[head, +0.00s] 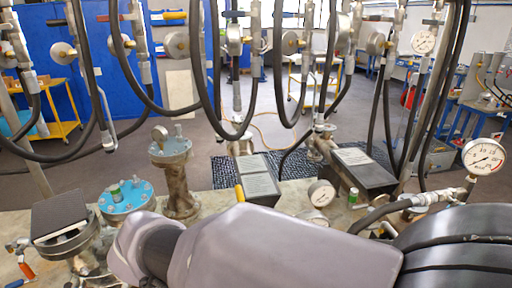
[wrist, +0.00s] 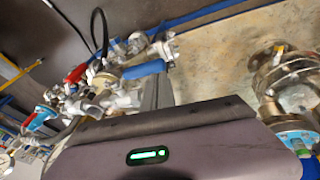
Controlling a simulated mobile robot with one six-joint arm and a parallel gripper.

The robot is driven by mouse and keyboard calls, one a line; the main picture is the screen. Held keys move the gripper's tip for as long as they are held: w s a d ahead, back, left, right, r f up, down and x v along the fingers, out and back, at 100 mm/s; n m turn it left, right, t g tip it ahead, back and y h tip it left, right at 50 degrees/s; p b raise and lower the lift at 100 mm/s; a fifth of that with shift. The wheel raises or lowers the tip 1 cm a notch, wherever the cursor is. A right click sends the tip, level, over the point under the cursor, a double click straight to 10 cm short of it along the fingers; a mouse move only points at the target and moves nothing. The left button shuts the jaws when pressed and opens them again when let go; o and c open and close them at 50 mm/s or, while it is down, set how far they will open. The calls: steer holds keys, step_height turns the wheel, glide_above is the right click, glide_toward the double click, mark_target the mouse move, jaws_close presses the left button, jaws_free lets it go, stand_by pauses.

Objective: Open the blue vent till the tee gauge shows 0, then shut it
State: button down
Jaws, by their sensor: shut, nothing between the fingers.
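A blue lever handle (wrist: 145,68) shows in the wrist view on a cluster of metal fittings, beside a red handle (wrist: 75,73). In the head view a blue handle (head: 15,284) shows at the bottom left edge, below an orange-red one (head: 27,270). My gripper (wrist: 157,92) is shut and empty, its fingers just below the blue lever in the wrist picture; I cannot tell whether they touch it. In the head view my arm hides it. A large dial gauge (head: 484,156) stands on a fitting at the right; its reading is too small to tell.
Flanged vessels stand on the bench, one with a blue lid (head: 127,197). Another small gauge (head: 321,193) sits near dark boxes (head: 365,170). Black hoses (head: 205,80) hang across the back. Bare bench (wrist: 215,65) lies right of the blue lever.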

steer(key=d+f, duration=0.1)
steer(key=d+f+b, duration=0.1)
steer(key=f, duration=0.1)
steer(key=d+f, duration=0.1)
steer(key=f, duration=0.1)
steer(key=shift+w+d+f, duration=0.15)
steer(key=shift+f+h+b, duration=0.25)
steer(key=shift+h+b, duration=0.15)
stand_by(0.6)
steer(key=d+f+n+t+h+b, duration=0.1)
steer(key=d+f+t+h+b, duration=0.1)
steer(key=f+h, duration=0.3)
steer(key=shift+w+d+f+t+h, duration=0.35)
steer(key=shift+d+h, duration=0.4)
steer(key=shift+h, duration=0.55)
steer(key=shift+w, duration=0.1)
